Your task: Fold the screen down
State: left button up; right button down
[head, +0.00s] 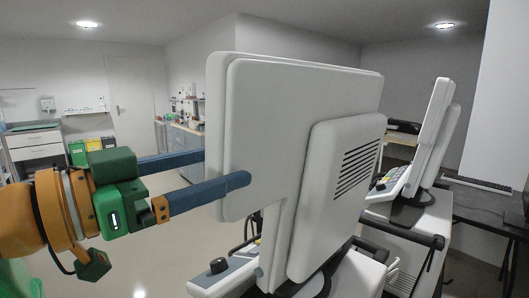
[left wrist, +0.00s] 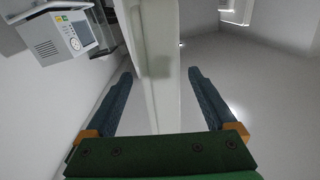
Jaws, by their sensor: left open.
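The screen (head: 285,95) is a large pale grey panel standing upright on its ventilator, and I see it from behind. A thick box with dark vent slots (head: 345,170) is on its back. My left gripper (head: 228,167) is open around the screen's left edge. One blue finger lies in front of the back face, and the other goes behind the panel, where its tip is hidden. In the left wrist view the screen's edge (left wrist: 158,70) runs between the two spread fingers (left wrist: 161,76), with gaps showing on both sides. My right gripper is not in view.
The ventilator's base with a knob (head: 218,265) and a handle is below the screen. Another ventilator screen (head: 430,135) stands close on the right, beside a dark table (head: 480,205). Open floor (head: 150,260) lies on the left. Cabinets and bins are at the back.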

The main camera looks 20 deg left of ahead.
aim_at(244, 159)
pick_arm(q)
jog(key=p+x, duration=0.2)
jog(key=x, duration=0.3)
jog(key=shift+w+r, duration=0.1)
jog(key=shift+r, duration=0.05)
jog(key=shift+w+d, duration=0.25)
jog(key=shift+w, duration=0.1)
jog(key=shift+s, duration=0.1)
jog(key=shift+s+a, duration=0.1)
jog(key=shift+a, duration=0.05)
jog(key=shift+c, duration=1.3)
grip_shut()
